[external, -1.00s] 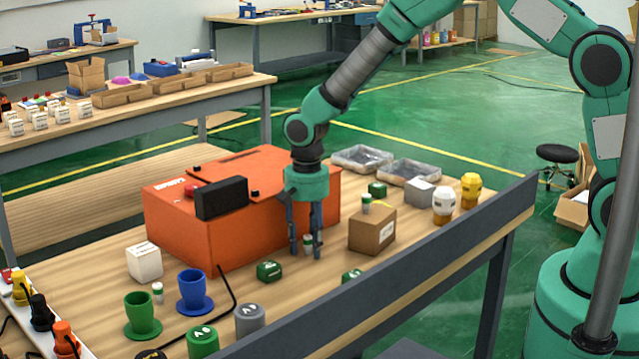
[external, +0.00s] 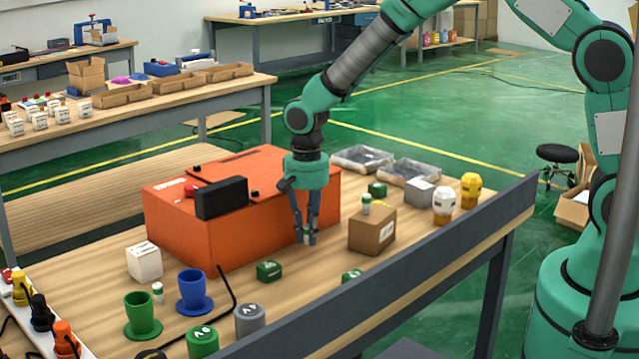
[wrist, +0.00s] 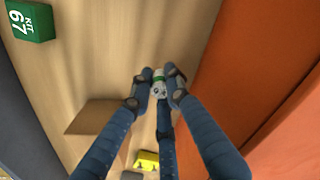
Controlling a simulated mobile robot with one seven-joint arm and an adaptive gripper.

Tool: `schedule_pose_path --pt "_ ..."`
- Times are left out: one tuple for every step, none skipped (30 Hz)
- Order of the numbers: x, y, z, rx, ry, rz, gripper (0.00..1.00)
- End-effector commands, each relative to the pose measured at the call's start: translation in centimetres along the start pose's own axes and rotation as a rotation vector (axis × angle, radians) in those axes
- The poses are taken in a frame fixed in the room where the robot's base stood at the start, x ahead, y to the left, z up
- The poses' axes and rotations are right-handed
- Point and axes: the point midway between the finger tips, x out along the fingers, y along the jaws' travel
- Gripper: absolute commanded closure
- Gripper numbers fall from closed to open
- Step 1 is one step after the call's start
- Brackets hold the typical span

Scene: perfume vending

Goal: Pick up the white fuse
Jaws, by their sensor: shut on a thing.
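A small white fuse (wrist: 159,84) with a green band is between the fingers of my gripper (wrist: 159,80) in the wrist view. In the external view my gripper (external: 307,238) points down with its fingers closed around the fuse, just in front of the orange box. The fingers hide most of the fuse, and I cannot tell whether it touches the table. Similar white-and-green pieces stand beside the green cup (external: 157,292) and on top of the cardboard box (external: 366,204).
The orange box (external: 245,225) stands close behind my gripper. A cardboard box (external: 372,232) is to the right, and a green block (external: 269,271) is in front. A blue cup (external: 193,290) and a white block (external: 145,262) are to the left. A dark board edges the table front.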

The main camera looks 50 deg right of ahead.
Motion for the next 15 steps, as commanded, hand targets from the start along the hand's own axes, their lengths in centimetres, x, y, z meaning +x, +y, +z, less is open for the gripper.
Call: schedule_pose_path --pt "-1.1 -0.1 -0.1 0.0 0.002 -0.003 1.0" --pt "-1.1 0.3 0.2 0.0 0.001 -0.001 1.0" --pt "-1.0 0.9 0.7 0.0 -0.001 0.001 1.0" --pt "-1.1 1.3 0.9 0.0 -0.001 0.001 1.0" --pt "-1.2 1.6 1.2 0.0 0.0 0.0 1.0" --pt "-1.2 2.2 1.6 0.0 0.0 0.0 1.0" --pt "-1.2 2.6 1.9 0.0 0.0 0.0 1.0" --pt "-1.3 3.1 2.3 0.0 0.0 0.0 1.0" --pt "-1.4 3.7 2.8 0.0 0.0 0.0 1.0" --pt "-1.4 4.2 3.1 0.0 0.0 0.0 1.0" --pt "-1.5 4.6 3.4 0.0 0.001 -0.001 1.0" --pt "-1.6 5.2 3.9 0.0 0.001 -0.001 1.0" --pt "-1.6 5.8 4.3 0.0 0.0 0.0 1.0" --pt "-1.7 6.2 4.6 0.0 0.0 0.0 1.0" --pt "-1.7 6.9 5.1 0.0 0.0 -0.001 1.0"
